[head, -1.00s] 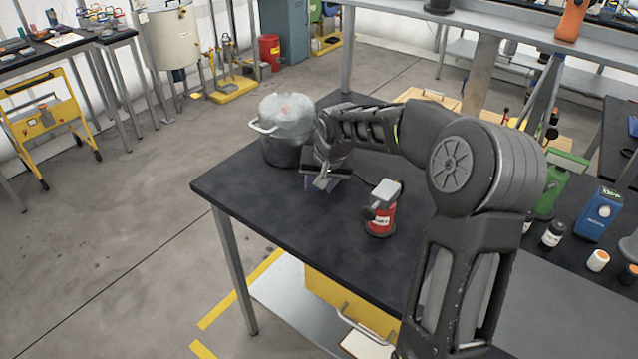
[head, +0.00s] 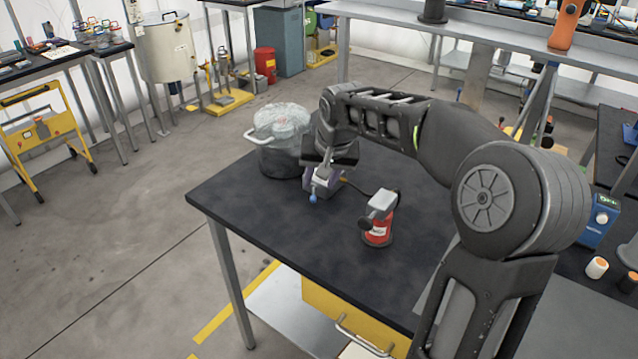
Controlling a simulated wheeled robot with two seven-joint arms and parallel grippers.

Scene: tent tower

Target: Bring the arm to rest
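My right arm reaches in from the right over the dark bench (head: 260,235). Its gripper (head: 328,156) points down above a small purple and grey device with a blue tip (head: 322,183), close to it and partly covering it. The fingers are dark and small, and whether they are open or touch the device cannot be told. My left gripper is out of view.
A dark pot with a clear, bag-like cover (head: 280,160) stands close left of my gripper. The bench's front left is bare. Bottles and a blue device (head: 600,220) stand far right.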

